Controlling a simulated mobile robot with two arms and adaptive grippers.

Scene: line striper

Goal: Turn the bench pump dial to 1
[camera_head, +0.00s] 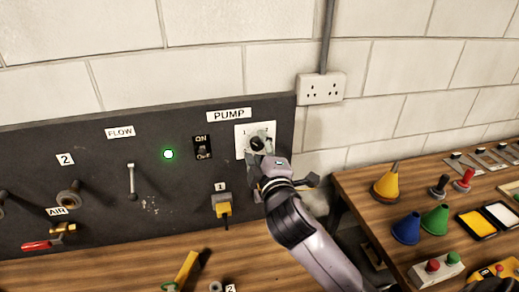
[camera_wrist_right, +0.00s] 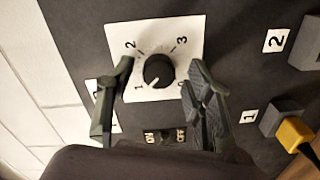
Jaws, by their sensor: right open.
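The pump dial (camera_head: 257,143) is a round black knob on a white plate under the PUMP label on the dark panel. In the right wrist view the dial (camera_wrist_right: 158,70) sits on its white plate (camera_wrist_right: 190,25) with the numbers 0, 1, 2 and 3 around it. A small light mark shows near the knob's lower edge on the side of the 1, but I cannot tell the pointing exactly. My right gripper (camera_head: 262,148) is at the dial, partly covering it. In the wrist view its open fingers (camera_wrist_right: 162,65) stand on either side of the knob, with gaps visible. My left gripper is out of view.
An ON/OFF switch (camera_head: 202,148) and a lit green lamp (camera_head: 168,154) are left of the dial. A yellow plug (camera_head: 223,210) sits in socket 1 below. A wall socket (camera_head: 321,88) is above right. The right-hand table holds cones (camera_head: 386,183) and buttons.

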